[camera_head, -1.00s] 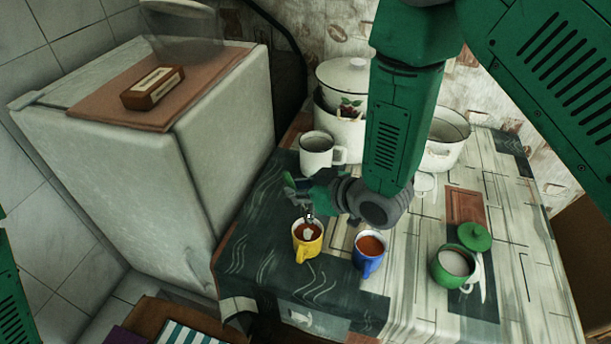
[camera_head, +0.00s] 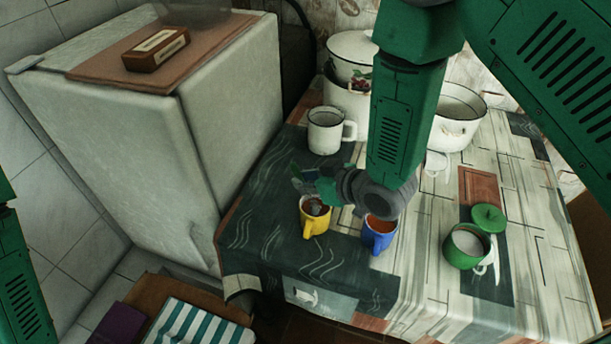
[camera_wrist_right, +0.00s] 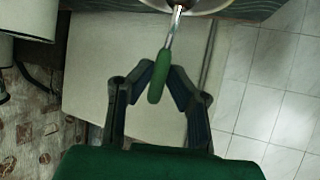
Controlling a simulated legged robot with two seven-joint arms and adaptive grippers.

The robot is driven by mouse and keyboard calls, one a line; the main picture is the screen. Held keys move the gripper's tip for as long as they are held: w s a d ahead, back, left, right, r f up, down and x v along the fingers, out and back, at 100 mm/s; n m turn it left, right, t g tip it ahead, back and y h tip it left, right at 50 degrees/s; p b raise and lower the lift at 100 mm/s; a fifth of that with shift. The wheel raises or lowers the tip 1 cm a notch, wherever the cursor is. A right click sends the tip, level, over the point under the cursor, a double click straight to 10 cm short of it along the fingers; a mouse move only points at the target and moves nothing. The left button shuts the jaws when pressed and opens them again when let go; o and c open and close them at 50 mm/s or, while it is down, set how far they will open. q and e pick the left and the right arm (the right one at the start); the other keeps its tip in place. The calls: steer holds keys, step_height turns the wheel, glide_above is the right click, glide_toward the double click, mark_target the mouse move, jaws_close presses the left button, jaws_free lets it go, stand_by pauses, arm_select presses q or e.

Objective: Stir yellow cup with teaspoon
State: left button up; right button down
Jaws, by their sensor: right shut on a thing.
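The yellow cup (camera_head: 313,224) stands upright on the table with dark reddish-brown liquid inside. My right gripper (camera_head: 308,181) is just above and behind its rim in the head view. In the right wrist view the right gripper (camera_wrist_right: 161,78) is shut on the green handle of the teaspoon (camera_wrist_right: 158,85). The metal stem runs up to a round cup opening at the top edge. The spoon's bowl end is hard to make out there; in the head view a dark shape is at the yellow cup's mouth. My left gripper is out of view.
A blue cup (camera_head: 376,239) stands close right of the yellow one, partly behind my right wrist. A white mug (camera_head: 325,133) and large pots (camera_head: 345,99) stand behind. A green pot (camera_head: 462,257) is at the right. A fridge (camera_head: 115,150) stands left.

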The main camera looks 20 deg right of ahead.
mark_target(313, 219)
steer(key=shift+d+f+b, duration=0.1)
steer(key=shift+f+b, duration=0.35)
steer(key=shift+f, duration=0.45)
steer(key=shift+d+f+b, duration=0.25)
steer(key=shift+f+b, duration=0.15)
steer(key=shift+f, duration=0.2)
steer(key=shift+d+f+b, duration=0.2)
steer(key=shift+f+b, duration=0.15)
steer(key=shift+f, duration=0.2)
steer(key=shift+s+a+f, duration=0.1)
steer(key=shift+a, duration=0.25)
